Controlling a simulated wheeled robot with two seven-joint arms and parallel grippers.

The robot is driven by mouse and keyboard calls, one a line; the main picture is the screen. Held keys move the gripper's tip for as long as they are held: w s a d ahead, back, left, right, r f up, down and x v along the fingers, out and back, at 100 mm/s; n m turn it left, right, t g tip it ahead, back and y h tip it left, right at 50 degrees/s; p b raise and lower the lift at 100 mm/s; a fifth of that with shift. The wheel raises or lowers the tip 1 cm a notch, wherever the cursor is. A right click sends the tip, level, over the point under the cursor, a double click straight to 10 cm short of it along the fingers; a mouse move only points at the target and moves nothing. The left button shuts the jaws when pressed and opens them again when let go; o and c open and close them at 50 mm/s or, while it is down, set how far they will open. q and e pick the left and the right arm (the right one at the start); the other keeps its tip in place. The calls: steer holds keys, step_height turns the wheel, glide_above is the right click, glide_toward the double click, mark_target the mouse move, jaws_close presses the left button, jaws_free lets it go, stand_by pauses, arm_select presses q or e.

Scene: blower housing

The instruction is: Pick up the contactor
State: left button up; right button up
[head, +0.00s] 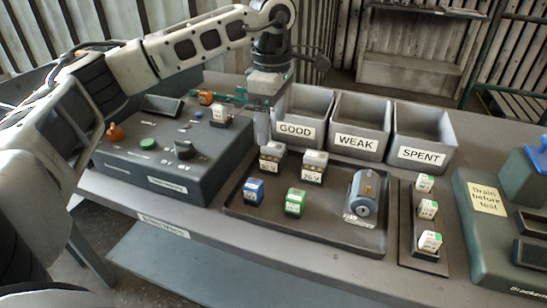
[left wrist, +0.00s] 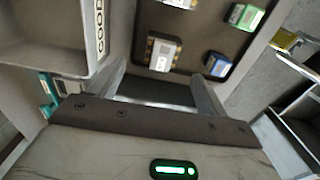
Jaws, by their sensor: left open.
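No part is marked as the contactor. Two grey blocks with terminals and white labels stand on the dark tray (head: 330,233): a left block (head: 271,157) and a right block (head: 313,166). I cannot tell which, if either, is the contactor. My left gripper (head: 263,130) points down above the tray's back left edge, just behind the left block. In the left wrist view the gripper (left wrist: 160,92) is open, with nothing between its fingers. The left block (left wrist: 163,52) lies just beyond the fingertips there, apart from them. My right gripper is not in view.
A blue block (head: 253,190), a green block (head: 295,202) and a silver motor-like part (head: 363,195) share the tray. Bins marked GOOD (head: 305,108), WEAK (head: 360,120) and SPENT (head: 422,132) stand behind. A test console (head: 165,150) is left; a rack (head: 408,245) of white-green parts is right.

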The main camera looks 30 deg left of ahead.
mark_target(273, 145)
arm_select(q)
steer(key=shift+s+d+f+p, duration=0.1)
steer(key=shift+f+p, duration=0.1)
steer(key=shift+f, duration=1.55)
steer(key=shift+s+d+f+p, duration=0.1)
steer(key=shift+f+p, duration=0.05)
steer(key=shift+f, duration=1.55)
steer(key=shift+w, duration=0.1)
steer(key=c, duration=1)
